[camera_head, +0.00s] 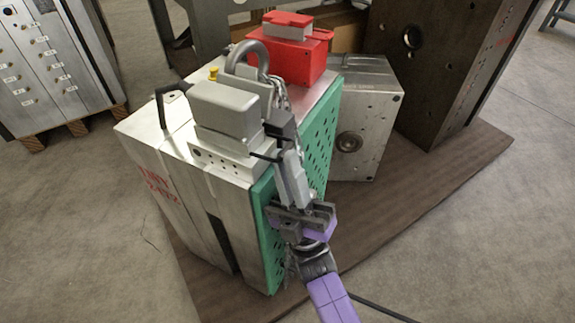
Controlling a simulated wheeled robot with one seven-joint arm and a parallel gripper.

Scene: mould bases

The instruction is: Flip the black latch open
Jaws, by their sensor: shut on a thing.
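The black latch (281,125) shows as a dark block on the upper edge of a silver mould base (190,170), near its green perforated side plate (263,205). Grey bars run down from the dark block along the green side to my gripper. My gripper (300,213), with dark jaws and purple parts, is in front of the green plate and shut on the latch's lower part. The jaws hide the exact contact. I cannot tell how far the latch is turned.
A grey connector box (226,108), a lifting ring (246,58) with chain, and a red box (290,55) sit on top of the mould base. A smaller metal block (365,120) and a tall dark block (440,65) stand behind. The brown board (430,205) is clear at right.

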